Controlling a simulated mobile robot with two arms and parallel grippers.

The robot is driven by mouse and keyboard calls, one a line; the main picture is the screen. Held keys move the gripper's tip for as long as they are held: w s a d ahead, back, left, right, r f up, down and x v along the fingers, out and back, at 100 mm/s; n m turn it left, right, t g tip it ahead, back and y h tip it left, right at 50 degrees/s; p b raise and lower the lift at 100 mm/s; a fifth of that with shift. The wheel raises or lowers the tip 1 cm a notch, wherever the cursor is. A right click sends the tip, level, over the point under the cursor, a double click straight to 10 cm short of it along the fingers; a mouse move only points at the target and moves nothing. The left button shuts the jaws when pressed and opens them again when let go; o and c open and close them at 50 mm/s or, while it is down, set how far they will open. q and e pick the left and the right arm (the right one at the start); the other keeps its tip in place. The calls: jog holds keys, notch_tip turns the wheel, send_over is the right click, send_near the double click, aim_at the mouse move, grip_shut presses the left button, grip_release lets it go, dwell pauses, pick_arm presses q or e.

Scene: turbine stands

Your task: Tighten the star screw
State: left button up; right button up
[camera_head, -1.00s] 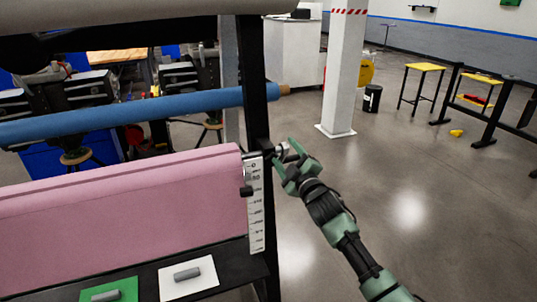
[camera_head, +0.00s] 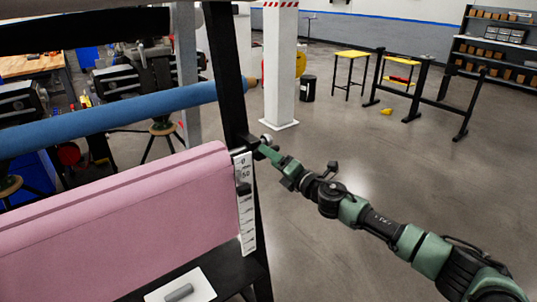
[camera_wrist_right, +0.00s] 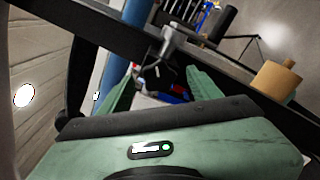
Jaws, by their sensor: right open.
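The star screw (camera_wrist_right: 175,40) shows in the right wrist view as a grey metal knob on the black frame bar, beyond my fingertips. In the head view the same small grey screw (camera_head: 266,139) is at the frame post, just right of the top of the white scale, partly hidden by my gripper. My right gripper (camera_head: 270,151) is at the screw, pointing at the post. In the wrist view my right gripper (camera_wrist_right: 160,80) has its two green fingers apart, with the screw ahead of the gap. I cannot tell whether they touch it. My left gripper is not in view.
A pink roll (camera_head: 120,215) and a blue roll (camera_head: 120,122) lie left of the black post (camera_head: 226,80). A white card (camera_head: 200,290) with a grey cylinder lies at the bottom. Open floor is to the right.

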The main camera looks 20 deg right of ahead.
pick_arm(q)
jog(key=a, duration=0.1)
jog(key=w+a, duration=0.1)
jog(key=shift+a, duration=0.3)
pick_arm(e)
jog(key=shift+x, duration=1.15)
jog(key=shift+a, duration=0.25)
jog(key=c, duration=1.4)
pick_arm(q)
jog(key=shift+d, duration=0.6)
pick_arm(e)
jog(key=shift+o, duration=0.2)
